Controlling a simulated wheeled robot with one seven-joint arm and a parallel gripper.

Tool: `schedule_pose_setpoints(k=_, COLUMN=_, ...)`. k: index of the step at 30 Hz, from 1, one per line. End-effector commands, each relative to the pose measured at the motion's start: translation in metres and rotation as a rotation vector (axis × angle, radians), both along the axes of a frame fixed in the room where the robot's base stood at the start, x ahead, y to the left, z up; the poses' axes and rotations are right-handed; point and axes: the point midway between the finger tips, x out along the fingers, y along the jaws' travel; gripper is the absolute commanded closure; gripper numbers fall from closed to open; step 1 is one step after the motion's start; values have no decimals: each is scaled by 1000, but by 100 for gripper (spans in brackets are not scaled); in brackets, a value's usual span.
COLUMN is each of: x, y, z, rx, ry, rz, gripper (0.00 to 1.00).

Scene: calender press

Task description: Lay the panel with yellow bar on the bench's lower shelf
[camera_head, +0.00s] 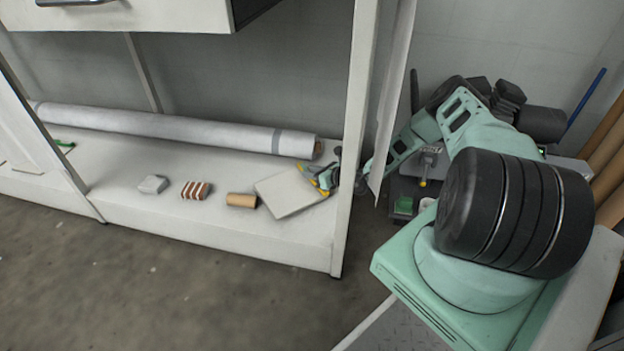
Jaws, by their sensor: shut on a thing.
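The panel (288,193) is a flat pale square at the right end of the bench's lower shelf (240,238). Its right edge, where a bit of yellow shows, is in my gripper (322,179). My gripper is shut on that edge, reaching in from the right past the bench's front post. The panel looks flat on the shelf or just above it; I cannot tell whether it touches. The fingertips are small and partly hidden in this view.
On the shelf, left of the panel, are a brown roll (241,200), a striped block (195,190) and a grey block (153,184). A long white roll (180,129) lies along the back. The bench post (352,135) stands close to my arm.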

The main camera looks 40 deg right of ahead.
Motion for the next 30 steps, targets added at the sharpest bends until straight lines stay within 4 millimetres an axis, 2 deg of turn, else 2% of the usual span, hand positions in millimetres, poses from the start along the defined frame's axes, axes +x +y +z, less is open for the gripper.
schedule_pose_setpoints(k=1, x=0, y=0, z=-13, rx=1, ry=0, rz=0, gripper=100)
schedule_pose_setpoints(k=2, x=0, y=0, z=-15, rx=1, ry=-1, rz=-1, gripper=100)
schedule_pose_setpoints(k=8, x=0, y=0, z=-15, rx=0, ry=0, rz=0, gripper=100)
schedule_pose_setpoints(k=9, x=0, y=0, z=-16, rx=0, ry=1, rz=0, gripper=69)
schedule_pose_setpoints(k=11, x=0, y=0, z=-15, rx=0, ry=1, rz=0, gripper=52)
schedule_pose_setpoints(k=12, x=0, y=0, z=-15, rx=0, ry=1, rz=0, gripper=49)
schedule_pose_setpoints(k=23, x=-5, y=-2, z=-12, rx=0, ry=1, rz=-1, gripper=49)
schedule_pose_setpoints(k=26, x=-17, y=-5, z=-6, rx=0, ry=3, rz=0, gripper=49)
schedule_pose_setpoints(k=30, x=-43, y=-12, z=5, rx=0, ry=3, rz=-3, gripper=49)
